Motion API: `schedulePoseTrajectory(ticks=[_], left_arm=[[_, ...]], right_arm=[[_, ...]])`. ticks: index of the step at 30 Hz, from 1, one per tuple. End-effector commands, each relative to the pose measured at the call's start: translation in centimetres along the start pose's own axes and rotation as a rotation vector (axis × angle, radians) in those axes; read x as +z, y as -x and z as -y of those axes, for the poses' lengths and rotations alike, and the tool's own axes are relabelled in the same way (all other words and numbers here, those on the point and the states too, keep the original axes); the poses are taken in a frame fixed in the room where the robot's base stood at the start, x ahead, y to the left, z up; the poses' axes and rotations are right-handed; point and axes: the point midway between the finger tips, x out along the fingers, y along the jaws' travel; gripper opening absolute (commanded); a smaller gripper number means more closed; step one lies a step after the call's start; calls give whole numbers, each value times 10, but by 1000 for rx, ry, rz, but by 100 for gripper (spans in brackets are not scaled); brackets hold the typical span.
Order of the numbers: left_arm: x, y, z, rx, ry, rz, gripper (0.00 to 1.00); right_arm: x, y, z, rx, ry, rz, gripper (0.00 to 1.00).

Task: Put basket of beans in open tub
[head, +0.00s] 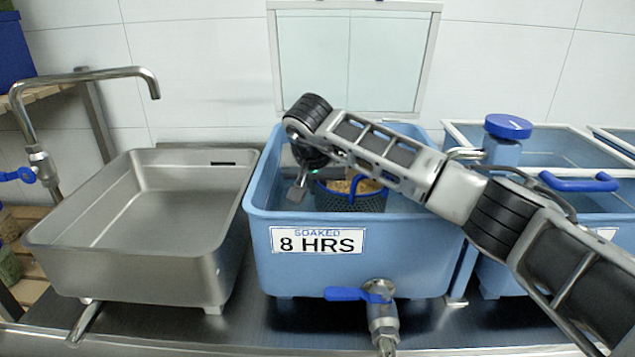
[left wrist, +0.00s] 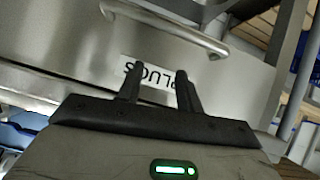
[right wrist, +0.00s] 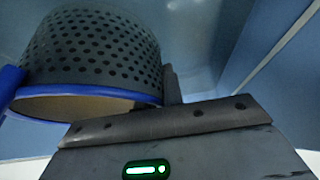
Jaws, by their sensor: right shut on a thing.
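The basket of beans (head: 351,198) is dark and perforated, with a blue rim and tan beans on top. In the head view it is upright inside the blue open tub (head: 400,258), below the tub's top edge. I cannot tell whether it touches the tub floor. My right gripper (head: 308,184) reaches into the tub from the right and is shut on the basket at its left side. In the right wrist view the basket (right wrist: 95,50) fills the upper left, beside a finger.
The tub's clear lid (head: 350,60) stands raised behind it. A label reading SOAKED 8 HRS (head: 318,241) and a blue-handled valve (head: 375,296) are on its front. An empty steel sink (head: 190,265) stands left, a lidded blue tub (head: 505,275) right.

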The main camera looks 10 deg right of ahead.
Motion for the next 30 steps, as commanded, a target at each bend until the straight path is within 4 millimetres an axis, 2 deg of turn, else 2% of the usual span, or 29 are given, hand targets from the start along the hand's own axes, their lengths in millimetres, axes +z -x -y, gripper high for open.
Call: schedulePoseTrajectory(ticks=[5,6,8,16,20,23,30], left_arm=[[-5,1,0,2,1,-11,36],[-6,1,-1,2,1,-13,36],[-6,1,-1,2,1,-14,36],[-6,1,-1,2,1,-12,36],[-8,3,-1,1,0,-8,36],[-5,2,0,-2,-3,-4,36],[1,0,0,-1,-1,3,36]], right_arm=[[1,-2,0,0,-1,-2,0],[1,-2,0,0,-1,0,14],[1,-2,0,0,-1,0,30],[1,-2,0,0,-1,0,30],[-3,6,0,-1,0,-1,30],[-6,19,0,-2,1,-5,30],[-6,73,-1,-1,2,-7,30]])
